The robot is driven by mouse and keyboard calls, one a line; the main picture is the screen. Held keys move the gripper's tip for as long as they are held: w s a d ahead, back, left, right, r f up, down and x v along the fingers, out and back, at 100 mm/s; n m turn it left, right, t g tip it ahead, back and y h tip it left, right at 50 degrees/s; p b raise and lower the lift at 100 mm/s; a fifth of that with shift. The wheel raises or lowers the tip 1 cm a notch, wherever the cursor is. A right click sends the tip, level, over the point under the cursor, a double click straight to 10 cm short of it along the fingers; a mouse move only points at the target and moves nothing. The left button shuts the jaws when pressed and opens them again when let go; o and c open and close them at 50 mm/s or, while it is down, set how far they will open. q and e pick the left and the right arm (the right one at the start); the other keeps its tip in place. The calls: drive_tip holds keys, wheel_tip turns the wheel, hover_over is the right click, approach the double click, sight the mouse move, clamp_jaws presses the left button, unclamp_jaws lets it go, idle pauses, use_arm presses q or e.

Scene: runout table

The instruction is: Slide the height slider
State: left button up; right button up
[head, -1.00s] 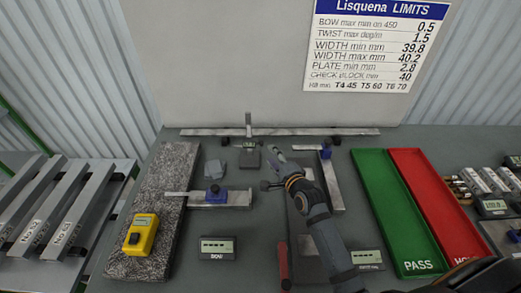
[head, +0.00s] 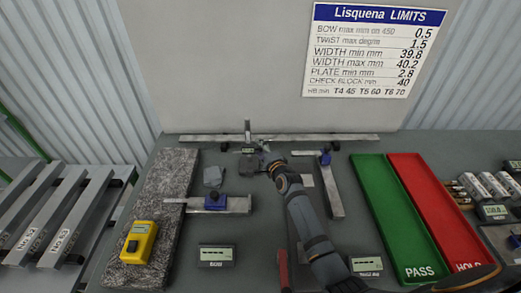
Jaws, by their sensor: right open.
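The height gauge stands at the back middle of the table, with an upright post (head: 248,128) and a small dark slider with a display (head: 249,149) low on it. A long steel bar (head: 330,137) lies across behind it. My right gripper (head: 263,160) is open at the gauge's lower right, close to the slider and partly covering the gauge's base. I cannot tell whether its fingers touch the slider. My left gripper is not in view.
A caliper with a blue slider (head: 215,202), a steel square (head: 334,190), a yellow meter (head: 139,242) on a granite slab (head: 170,180), and a BOW display (head: 216,255) are nearby. A green PASS tray (head: 390,215) and red HOLD tray (head: 430,205) stand right.

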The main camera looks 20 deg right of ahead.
clamp_jaws()
idle(0.3)
wheel_tip(320, 180, down, 3)
drive_tip(key=shift+f+b, duration=0.2)
drive_tip(key=shift+b, duration=0.95)
drive_tip(key=shift+r, duration=0.1)
unclamp_jaws()
drive_tip(key=shift+r, duration=0.1)
